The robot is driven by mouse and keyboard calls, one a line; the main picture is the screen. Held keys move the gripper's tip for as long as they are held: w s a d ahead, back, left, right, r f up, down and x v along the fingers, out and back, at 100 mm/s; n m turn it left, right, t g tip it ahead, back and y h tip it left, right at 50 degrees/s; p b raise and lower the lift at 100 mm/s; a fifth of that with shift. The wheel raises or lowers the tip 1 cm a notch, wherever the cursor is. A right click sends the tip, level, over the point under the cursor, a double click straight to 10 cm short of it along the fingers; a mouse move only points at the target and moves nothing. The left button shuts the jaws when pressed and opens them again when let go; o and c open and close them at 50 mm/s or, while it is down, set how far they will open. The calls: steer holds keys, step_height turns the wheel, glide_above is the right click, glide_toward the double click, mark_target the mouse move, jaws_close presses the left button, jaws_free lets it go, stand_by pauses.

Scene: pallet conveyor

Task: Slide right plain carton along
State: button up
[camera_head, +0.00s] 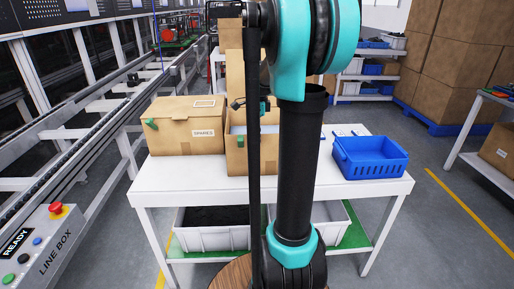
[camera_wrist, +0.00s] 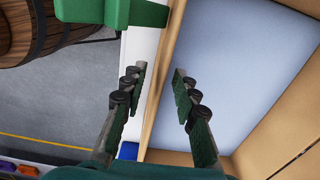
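The right plain carton (camera_head: 237,158) stands open on the white table, with a raised flap behind it; my arm hides much of its right part. In the wrist view, the carton's brown wall (camera_wrist: 160,85) runs between my gripper's two fingers, and its pale grey-blue inside (camera_wrist: 245,65) shows to the right. My gripper (camera_wrist: 159,77) is open, with one finger on the outer side of the wall and one on the inner side. A gap shows beside the right finger; whether the left finger touches is unclear. A green piece (camera_wrist: 105,12) sits at the wall's upper end.
A closed carton marked SPARES (camera_head: 187,126) stands close on the left. A blue crate (camera_head: 370,158) sits at the right of the white table (camera_head: 190,186). Bins stand on the shelf below. A conveyor (camera_head: 75,125) runs along the left.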

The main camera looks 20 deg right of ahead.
steer(key=shift+f, duration=2.3)
steer(key=shift+c, duration=0.3)
jaws_close()
